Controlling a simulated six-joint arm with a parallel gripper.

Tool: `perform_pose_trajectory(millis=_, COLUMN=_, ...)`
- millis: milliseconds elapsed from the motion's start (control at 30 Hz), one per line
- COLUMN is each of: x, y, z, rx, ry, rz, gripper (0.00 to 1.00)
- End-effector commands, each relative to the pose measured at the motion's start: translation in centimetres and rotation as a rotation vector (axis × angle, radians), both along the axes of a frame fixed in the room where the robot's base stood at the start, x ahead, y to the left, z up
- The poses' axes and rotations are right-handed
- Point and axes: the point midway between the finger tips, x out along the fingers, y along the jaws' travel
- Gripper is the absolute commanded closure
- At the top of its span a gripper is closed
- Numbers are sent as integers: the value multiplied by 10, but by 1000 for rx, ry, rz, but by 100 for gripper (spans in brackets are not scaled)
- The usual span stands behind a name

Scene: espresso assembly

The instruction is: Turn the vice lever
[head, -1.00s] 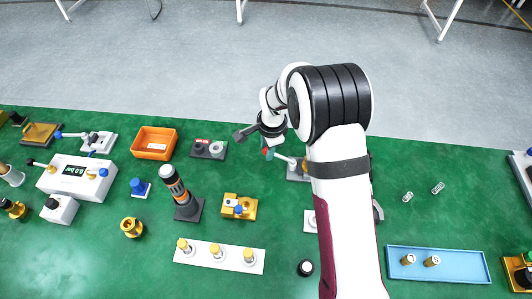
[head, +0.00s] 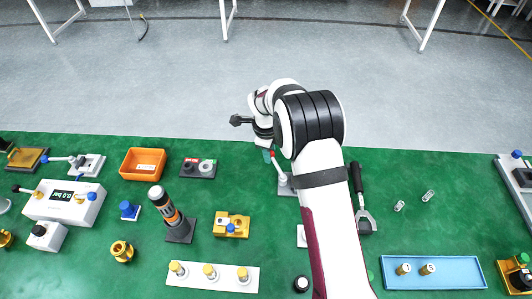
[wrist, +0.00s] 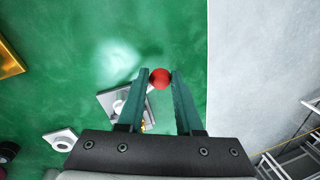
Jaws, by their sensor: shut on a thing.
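The vice lever is a pale rod (head: 278,165) with a red ball knob (wrist: 160,79) at its end. It rises from a small grey vice base (head: 285,187), partly hidden by my arm in the head view. The base shows as a grey plate (wrist: 112,103) below and left of the knob in the wrist view. My gripper (wrist: 160,76) is shut on the red knob, with one teal finger on each side of it. In the head view my gripper (head: 268,156) is at the table's far edge, mostly hidden behind the wrist.
A grey two-station block (head: 198,168) and an orange bin (head: 143,164) stand to the left. A black-handled portafilter (head: 357,180) lies right of my arm. A blue tray (head: 440,284) is at front right.

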Motion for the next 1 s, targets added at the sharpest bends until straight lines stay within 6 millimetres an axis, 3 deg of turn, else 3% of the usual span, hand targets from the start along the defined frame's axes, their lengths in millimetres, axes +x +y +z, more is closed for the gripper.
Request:
perform_pose_trajectory(millis=733, x=2, y=-7, z=0, rx=-3, ry=6, rz=-85, gripper=100)
perform_pose_trajectory(millis=767, x=2, y=-7, z=0, rx=-3, ry=6, rz=-85, gripper=64)
perform_pose_trajectory(millis=900, x=2, y=-7, z=0, rx=-1, ry=5, rz=-84, gripper=39)
perform_pose_trajectory(millis=1000, x=2, y=-6, z=0, rx=-2, ry=4, rz=-84, gripper=36)
